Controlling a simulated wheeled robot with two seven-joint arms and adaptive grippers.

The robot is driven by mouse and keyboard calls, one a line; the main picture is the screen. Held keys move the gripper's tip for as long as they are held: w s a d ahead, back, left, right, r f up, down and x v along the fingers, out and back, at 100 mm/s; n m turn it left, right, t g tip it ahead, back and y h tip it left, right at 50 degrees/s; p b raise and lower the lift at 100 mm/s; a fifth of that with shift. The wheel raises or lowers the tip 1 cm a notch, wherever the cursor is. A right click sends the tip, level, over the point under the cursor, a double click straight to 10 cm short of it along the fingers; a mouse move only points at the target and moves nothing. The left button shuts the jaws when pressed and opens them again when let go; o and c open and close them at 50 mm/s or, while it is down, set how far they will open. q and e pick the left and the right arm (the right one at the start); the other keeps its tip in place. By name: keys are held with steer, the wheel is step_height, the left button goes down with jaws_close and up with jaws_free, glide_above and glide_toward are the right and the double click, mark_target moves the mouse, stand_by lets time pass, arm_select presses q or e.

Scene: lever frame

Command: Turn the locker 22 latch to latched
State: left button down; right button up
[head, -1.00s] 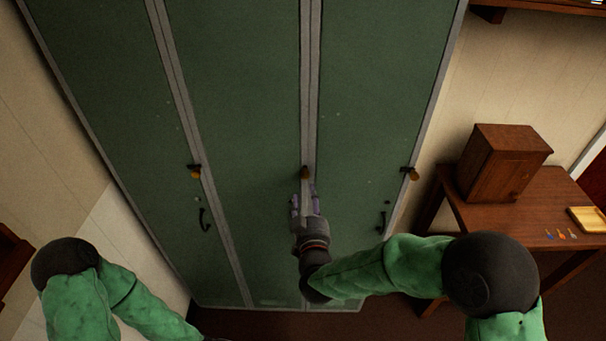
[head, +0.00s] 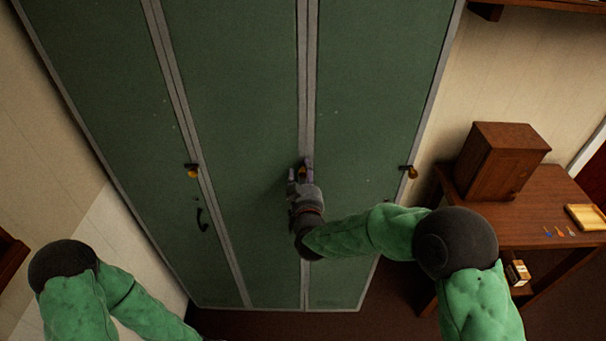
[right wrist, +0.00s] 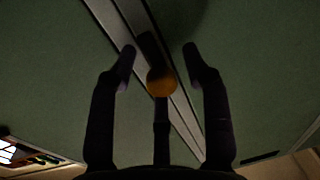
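Three green locker doors stand side by side, each with a small orange-knobbed latch; I cannot read any door number. The middle latch (right wrist: 161,81) shows an orange knob on a dark bar at the grey frame strip. My right gripper (head: 302,170) is at this latch. In the right wrist view my right gripper (right wrist: 160,70) is open, with its fingers on either side of the knob and gaps between. The left latch (head: 192,171) and the right latch (head: 409,171) stand free. My left gripper is out of view; only my left arm shows at the lower left.
A wooden table (head: 540,205) stands at the right with a small wooden cabinet (head: 498,160), a tray (head: 587,217) and several small keys. A small box (head: 517,272) is below it. A dark handle (head: 202,219) is on the left door.

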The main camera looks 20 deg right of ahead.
jaws_close()
steer(key=shift+m+b, duration=0.5)
steer(key=shift+b, duration=0.25)
steer(key=m+b, duration=0.7)
steer(key=b, duration=0.1)
steer(key=m+h+b, duration=0.1)
steer(key=m+b, duration=0.6)
steer(key=b, duration=0.2)
steer(key=shift+a+f+m+t+b, duration=0.2)
steer(key=shift+m+t+b, duration=0.1)
steer(key=shift+t, duration=0.1)
steer(key=m+h+b, duration=0.1)
steer(key=m+b, duration=0.1)
steer(key=m, duration=0.1)
steer(key=shift+r+b, duration=0.15)
steer(key=shift+b, duration=0.2)
steer(key=shift+r+m, duration=0.15)
steer(key=shift+m, duration=0.25)
steer(key=shift+d+r, duration=0.15)
steer(key=shift+r, duration=0.05)
